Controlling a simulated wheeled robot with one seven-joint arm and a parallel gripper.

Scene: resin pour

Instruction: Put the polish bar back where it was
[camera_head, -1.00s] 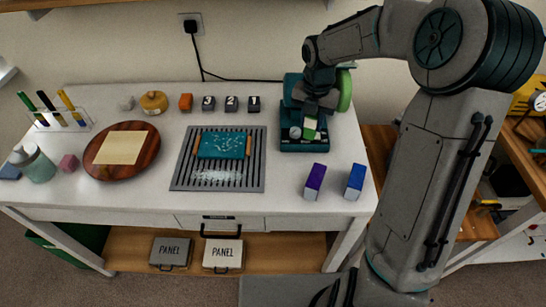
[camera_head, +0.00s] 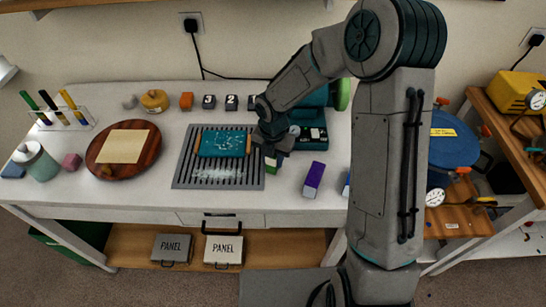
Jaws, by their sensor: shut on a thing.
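My gripper (camera_head: 272,153) is over the right part of the table, by the right edge of the grooved grey rack. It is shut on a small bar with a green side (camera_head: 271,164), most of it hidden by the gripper. I take this to be the polish bar. A purple bar (camera_head: 314,177) with a white side stands on the table to the right of the gripper. A blue bar (camera_head: 346,187) is farther right, mostly hidden behind my arm.
The grey rack (camera_head: 184,180) bears a teal panel. A teal machine (camera_head: 315,136) with a green wheel (camera_head: 342,94) is behind my arm. A round wooden board (camera_head: 95,157) is at left. Small numbered blocks (camera_head: 209,102) line the back. The front table strip is clear.

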